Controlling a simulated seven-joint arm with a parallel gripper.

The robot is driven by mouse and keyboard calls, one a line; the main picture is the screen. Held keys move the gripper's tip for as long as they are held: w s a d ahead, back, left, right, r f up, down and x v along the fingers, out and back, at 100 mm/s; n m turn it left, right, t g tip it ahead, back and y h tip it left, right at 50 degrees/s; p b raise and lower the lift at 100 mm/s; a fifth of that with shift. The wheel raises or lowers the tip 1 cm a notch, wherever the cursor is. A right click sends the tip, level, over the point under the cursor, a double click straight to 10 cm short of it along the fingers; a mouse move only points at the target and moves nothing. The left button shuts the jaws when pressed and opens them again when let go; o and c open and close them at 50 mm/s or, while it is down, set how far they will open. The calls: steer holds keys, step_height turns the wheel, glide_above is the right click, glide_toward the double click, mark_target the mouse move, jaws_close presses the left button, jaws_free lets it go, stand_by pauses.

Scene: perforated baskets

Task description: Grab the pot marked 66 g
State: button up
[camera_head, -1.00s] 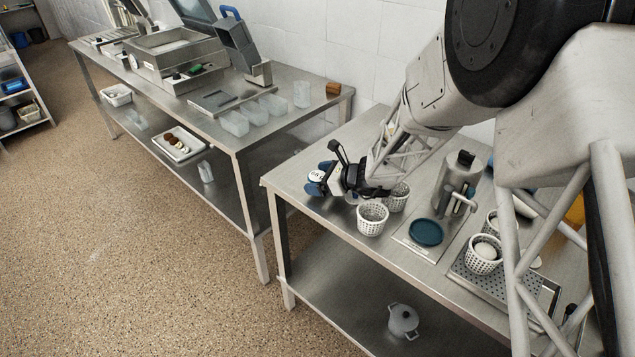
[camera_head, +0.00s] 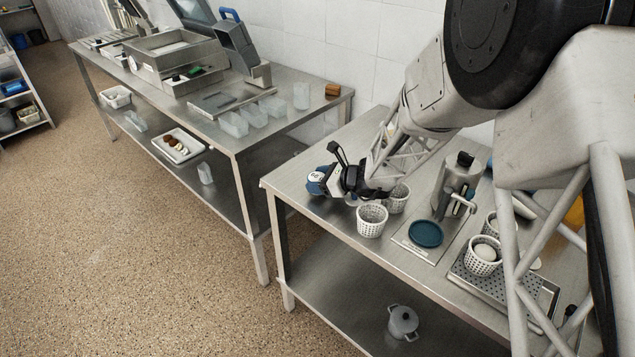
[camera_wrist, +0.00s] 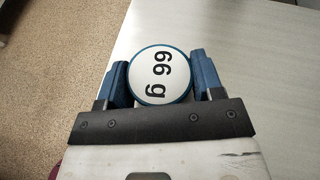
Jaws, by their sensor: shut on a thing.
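The pot marked 66 g (camera_wrist: 160,75) has a round white top with a blue rim, and its label faces the wrist camera. My gripper (camera_wrist: 161,84) is shut on it, with one blue finger on each side. In the head view, the pot (camera_head: 315,177) shows at the left corner of the near metal table, between the fingers of my gripper (camera_head: 318,182). Its lower part is hidden, so I cannot tell whether it touches the table.
White perforated baskets (camera_head: 372,221) stand right of my gripper. A dark teal disc (camera_head: 426,234) and a metal device (camera_head: 458,185) are farther right. The table's left edge is close to the pot. A lidded pot (camera_head: 403,322) stands on the lower shelf.

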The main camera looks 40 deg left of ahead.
mark_target(318, 178)
steer(key=shift+r, duration=0.1)
steer(key=shift+r, duration=4.95)
